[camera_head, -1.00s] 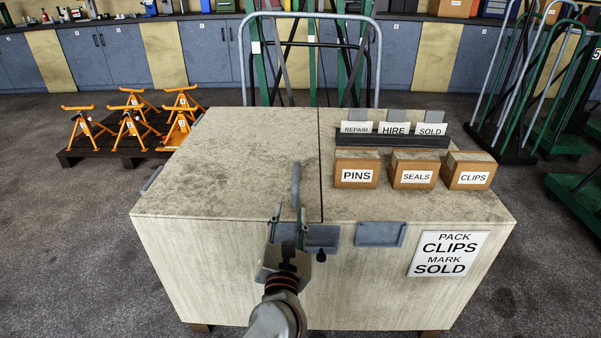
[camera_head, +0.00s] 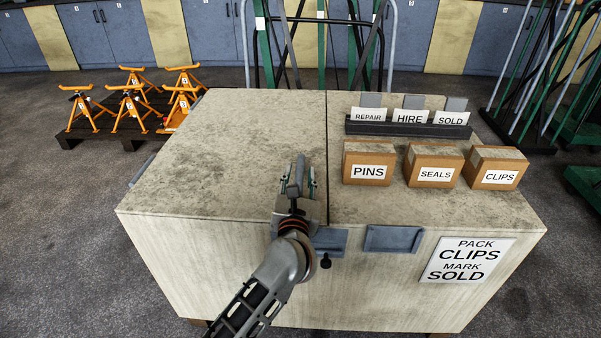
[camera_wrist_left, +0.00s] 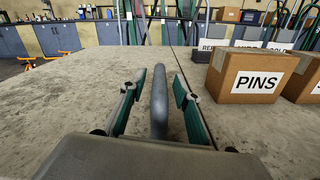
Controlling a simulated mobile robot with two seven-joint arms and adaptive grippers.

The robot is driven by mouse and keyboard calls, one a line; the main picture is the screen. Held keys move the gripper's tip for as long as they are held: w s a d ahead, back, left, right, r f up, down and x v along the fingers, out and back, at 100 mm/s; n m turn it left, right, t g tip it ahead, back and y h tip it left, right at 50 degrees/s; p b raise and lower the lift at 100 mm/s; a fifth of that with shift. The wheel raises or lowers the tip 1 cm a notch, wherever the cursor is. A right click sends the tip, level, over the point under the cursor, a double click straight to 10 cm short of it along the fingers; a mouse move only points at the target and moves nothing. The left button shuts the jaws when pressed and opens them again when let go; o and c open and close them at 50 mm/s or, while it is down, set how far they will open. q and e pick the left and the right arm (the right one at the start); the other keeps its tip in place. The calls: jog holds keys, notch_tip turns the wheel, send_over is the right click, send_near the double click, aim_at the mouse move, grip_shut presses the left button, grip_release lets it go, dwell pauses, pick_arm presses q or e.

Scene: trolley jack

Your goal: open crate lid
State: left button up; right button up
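The crate (camera_head: 240,290) is a large pale wooden box with a seam across its top. The lid (camera_head: 220,130) is the left part of the top and lies flat, shut. A grey upright handle (camera_head: 299,172) stands near the lid's front right corner; it also shows in the left wrist view (camera_wrist_left: 159,105). My left gripper (camera_head: 299,180) is at the handle, with its green fingers apart on either side of it. In the left wrist view, gaps show between the handle and both fingers (camera_wrist_left: 157,95). My right gripper is not in view.
Boxes marked PINS (camera_head: 368,164), SEALS (camera_head: 434,167) and CLIPS (camera_head: 495,168) stand right of the seam. Behind them is a dark rack (camera_head: 410,129) with REPAIR, HIRE and SOLD cards. Orange stands (camera_head: 127,108) sit on a dark pallet at the left.

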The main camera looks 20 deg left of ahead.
pick_arm(q)
jog(key=shift+w+a, duration=0.15)
jog(key=shift+w, duration=0.4)
jog(key=shift+r, duration=0.1)
grip_shut()
